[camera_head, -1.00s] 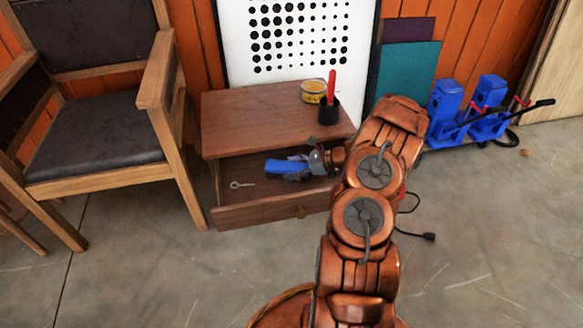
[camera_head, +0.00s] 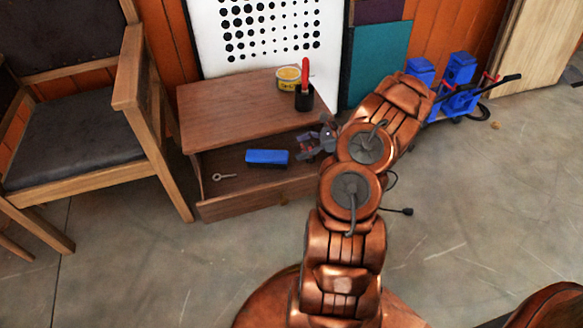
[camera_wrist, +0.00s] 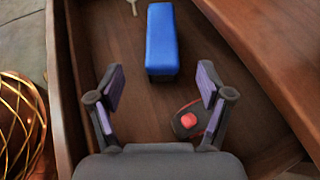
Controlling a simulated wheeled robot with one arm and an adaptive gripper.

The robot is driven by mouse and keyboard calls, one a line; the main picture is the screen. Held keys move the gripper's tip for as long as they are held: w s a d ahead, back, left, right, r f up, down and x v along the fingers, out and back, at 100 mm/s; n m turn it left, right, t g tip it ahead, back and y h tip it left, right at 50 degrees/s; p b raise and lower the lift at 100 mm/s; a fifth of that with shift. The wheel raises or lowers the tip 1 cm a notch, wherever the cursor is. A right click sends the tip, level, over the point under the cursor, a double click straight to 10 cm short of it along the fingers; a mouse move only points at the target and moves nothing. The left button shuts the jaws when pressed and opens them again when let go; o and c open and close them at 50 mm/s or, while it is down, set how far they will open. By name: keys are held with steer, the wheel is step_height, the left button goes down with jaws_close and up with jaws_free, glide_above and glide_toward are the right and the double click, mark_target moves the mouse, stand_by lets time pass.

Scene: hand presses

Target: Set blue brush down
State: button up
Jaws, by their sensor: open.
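The blue brush (camera_head: 267,157) lies in the open drawer (camera_head: 250,203) of a brown wooden cabinet. In the wrist view the brush (camera_wrist: 162,40) rests on the drawer floor, ahead of my gripper (camera_wrist: 160,85). My gripper is open, with its two purple-padded fingers apart and nothing between them. In the head view my gripper (camera_head: 318,143) is just right of the brush and apart from it. The brush's underside is hidden.
A small key-like metal piece (camera_head: 224,177) lies in the drawer's left part. A dark object with a red button (camera_wrist: 188,120) lies near my right finger. A yellow tin (camera_head: 288,79) and a black cup with a red-handled item (camera_head: 304,98) stand on the cabinet top (camera_head: 235,105).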

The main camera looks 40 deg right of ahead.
steer(key=a+r+n+g+y, duration=0.1)
steer(key=a+r+n+g, duration=0.5)
steer(key=a, duration=0.6)
steer(key=a+r+n+g+y, duration=0.1)
steer(key=a+r+n, duration=0.4)
steer(key=a+r, duration=0.5)
steer(key=s+a+r+n+g+h, duration=0.3)
steer(key=s+a+n+g, duration=0.25)
steer(key=s+a, duration=0.5)
steer(key=s+a+r+n+h, duration=0.1)
steer(key=s+n+h, duration=0.3)
steer(key=s, duration=0.6)
steer(key=s+r+n+h, duration=0.1)
steer(key=s+n+h, duration=0.3)
steer(key=s, duration=0.6)
steer(key=n, duration=0.2)
steer(key=shift+s+a+r+n+g, duration=0.25)
steer(key=shift+a+r+n+g, duration=0.1)
steer(key=shift+r, duration=0.05)
